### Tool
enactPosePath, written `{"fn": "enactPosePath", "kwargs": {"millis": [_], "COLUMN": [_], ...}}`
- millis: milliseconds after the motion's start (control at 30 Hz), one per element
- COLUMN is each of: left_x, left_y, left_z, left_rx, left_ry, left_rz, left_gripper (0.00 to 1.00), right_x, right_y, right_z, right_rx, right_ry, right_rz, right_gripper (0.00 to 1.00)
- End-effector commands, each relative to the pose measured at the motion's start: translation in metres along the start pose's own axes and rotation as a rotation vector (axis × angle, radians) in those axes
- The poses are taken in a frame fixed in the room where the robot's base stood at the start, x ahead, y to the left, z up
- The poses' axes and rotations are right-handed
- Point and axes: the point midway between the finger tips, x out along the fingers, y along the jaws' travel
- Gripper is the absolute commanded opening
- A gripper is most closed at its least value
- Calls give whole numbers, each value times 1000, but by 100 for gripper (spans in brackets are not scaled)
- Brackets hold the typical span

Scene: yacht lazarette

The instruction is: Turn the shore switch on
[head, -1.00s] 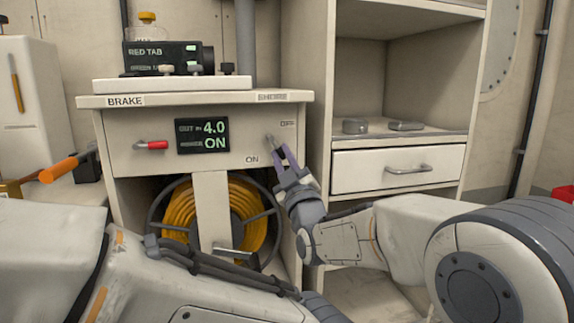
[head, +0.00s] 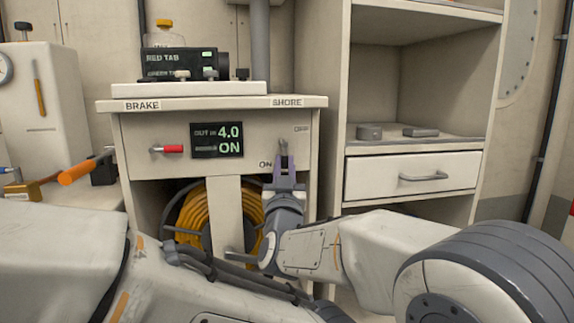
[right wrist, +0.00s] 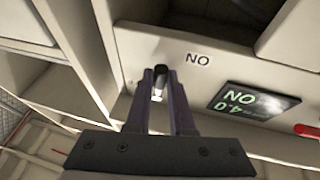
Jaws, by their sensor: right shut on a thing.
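The shore switch (head: 283,146) is a small metal lever on the right of the cabinet front, below the SHORE label (head: 287,102). An OFF label (head: 301,128) is up and right of it, an ON label (head: 265,165) down and left. My right gripper (head: 284,160) is at the lever from below, its purple fingers shut on it. In the right wrist view the lever's dark end (right wrist: 160,74) shows between the two fingers. The display (head: 217,140) reads 4.0 and ON; its smaller words are hard to read. My left gripper is out of view.
A red-tipped BRAKE lever (head: 168,149) is left of the display. A yellow hose reel (head: 196,215) sits below the panel. A shelf unit with a drawer (head: 412,175) stands close on the right. An orange handle (head: 82,168) is at left.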

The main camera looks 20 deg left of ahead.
Motion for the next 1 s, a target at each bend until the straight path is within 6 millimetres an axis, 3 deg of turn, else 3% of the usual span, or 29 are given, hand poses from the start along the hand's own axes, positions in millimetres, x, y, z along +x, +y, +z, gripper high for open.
{"fn": "enactPosePath", "kwargs": {"millis": [433, 467, 500, 533, 1000], "left_x": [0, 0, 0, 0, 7], "left_y": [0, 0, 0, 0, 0], "left_z": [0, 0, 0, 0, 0], "left_rx": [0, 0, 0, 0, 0], "left_ry": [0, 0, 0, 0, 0], "left_rz": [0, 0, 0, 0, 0], "left_gripper": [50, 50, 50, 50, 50], "right_x": [0, 0, 0, 0, -6], "right_y": [0, 0, 0, 0, -5], "right_z": [0, 0, 0, 0, 3], "right_rx": [10, 10, 10, 10, 12], "right_ry": [-3, -3, -3, -3, -1], "right_rz": [4, 4, 4, 4, -5], "right_gripper": [0, 32, 48, 51, 51]}}
